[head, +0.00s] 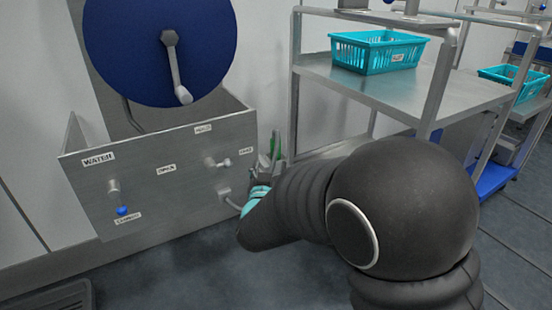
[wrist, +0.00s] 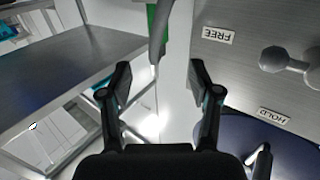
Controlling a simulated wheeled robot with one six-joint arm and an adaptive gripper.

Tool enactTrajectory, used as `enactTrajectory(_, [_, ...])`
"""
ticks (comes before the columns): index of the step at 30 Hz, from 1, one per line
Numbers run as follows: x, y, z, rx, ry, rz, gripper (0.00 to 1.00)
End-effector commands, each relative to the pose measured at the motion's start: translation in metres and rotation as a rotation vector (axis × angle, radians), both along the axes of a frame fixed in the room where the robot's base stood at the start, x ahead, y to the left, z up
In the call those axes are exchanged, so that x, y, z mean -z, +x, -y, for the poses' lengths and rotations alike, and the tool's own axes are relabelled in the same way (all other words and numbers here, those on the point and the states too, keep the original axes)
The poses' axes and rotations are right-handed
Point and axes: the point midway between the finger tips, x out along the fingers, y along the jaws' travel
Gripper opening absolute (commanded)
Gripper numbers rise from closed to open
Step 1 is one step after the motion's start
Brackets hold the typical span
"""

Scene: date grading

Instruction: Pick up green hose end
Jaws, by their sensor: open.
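The green hose end (head: 274,143) shows as a small upright green piece at the right end of the steel box, partly hidden by my gripper. In the wrist view a green part (wrist: 152,17) with a grey piece (wrist: 159,42) hangs in from the top edge. My gripper (wrist: 160,72) is open there, its fingers apart and nothing between them. The grey piece's lower end lies just beyond the fingertips, near the middle of the gap. In the head view my gripper (head: 268,164) is small and partly hidden by my arm.
The steel box (head: 140,190) carries labels, a knob and a lever, with a blue hose reel (head: 160,45) above. A steel shelf (head: 385,88) with a teal basket (head: 375,52) stands to the right. Dark floor (head: 180,270) lies open in front.

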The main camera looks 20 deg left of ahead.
Motion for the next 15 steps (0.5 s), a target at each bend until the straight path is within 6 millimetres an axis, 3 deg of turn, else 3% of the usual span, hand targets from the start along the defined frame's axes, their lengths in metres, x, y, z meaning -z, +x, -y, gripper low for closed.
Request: enactTrajectory(15, [0.001,0.075,-0.018,0.005,-0.001,0.005,0.62])
